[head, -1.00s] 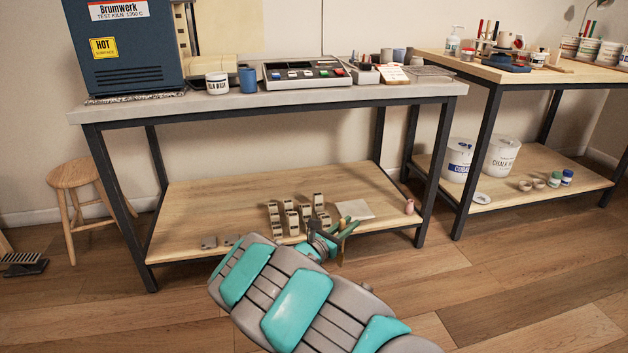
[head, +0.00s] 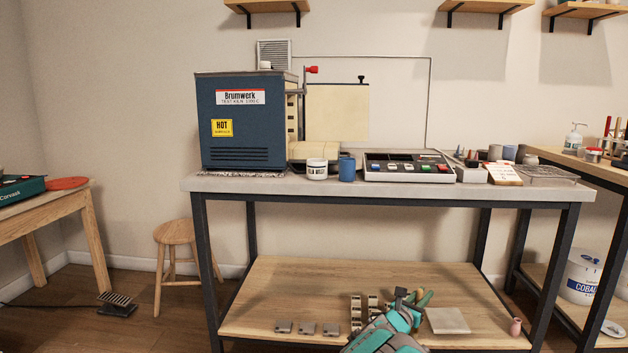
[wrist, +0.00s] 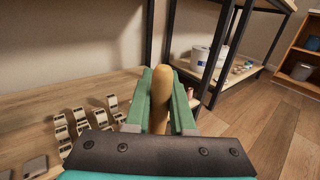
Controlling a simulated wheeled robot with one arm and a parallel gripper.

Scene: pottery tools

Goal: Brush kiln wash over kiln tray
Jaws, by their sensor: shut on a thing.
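My gripper (head: 414,299) is low, by the lower shelf of the kiln bench. In the wrist view its green fingers (wrist: 161,100) are shut on a tan wooden handle (wrist: 161,92), which looks like the brush's. Its bristles are hidden. A white jar with a dark label (head: 317,169), likely the kiln wash, stands on the bench top. A pale beige slab (head: 328,152) lies beside the blue kiln (head: 246,122); it may be the kiln tray. Another pale square slab (head: 447,320) lies on the lower shelf. I cannot tell which is the tray.
Small kiln props (head: 357,312) and grey blocks (head: 307,328) sit on the lower shelf (head: 290,280). A stool (head: 176,234) stands left of the bench.

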